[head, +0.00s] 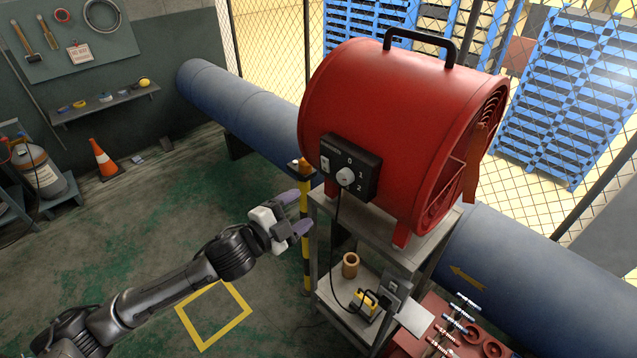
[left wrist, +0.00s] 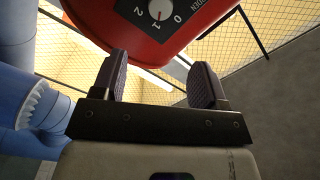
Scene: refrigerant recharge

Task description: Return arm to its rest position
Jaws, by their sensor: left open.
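My left arm comes in from the lower left in the head view. Its gripper (head: 302,213) is open and empty, with its fingers apart, in front of the grey cart. The red fan drum (head: 400,120) sits on the cart, above and to the right of the gripper. Its black control box has a round knob (head: 345,177) marked 0, 1 and 2. In the left wrist view the open fingers (left wrist: 160,80) have nothing between them, and the knob (left wrist: 160,9) shows beyond them, apart from them. My right gripper is in neither view.
The grey cart (head: 385,232) holds a tan roll (head: 350,265) and a yellow item on its lower shelf. A black-and-yellow post (head: 305,255) stands close to the left gripper. A large blue pipe (head: 240,110) runs behind. Green-stained floor at left is mostly open.

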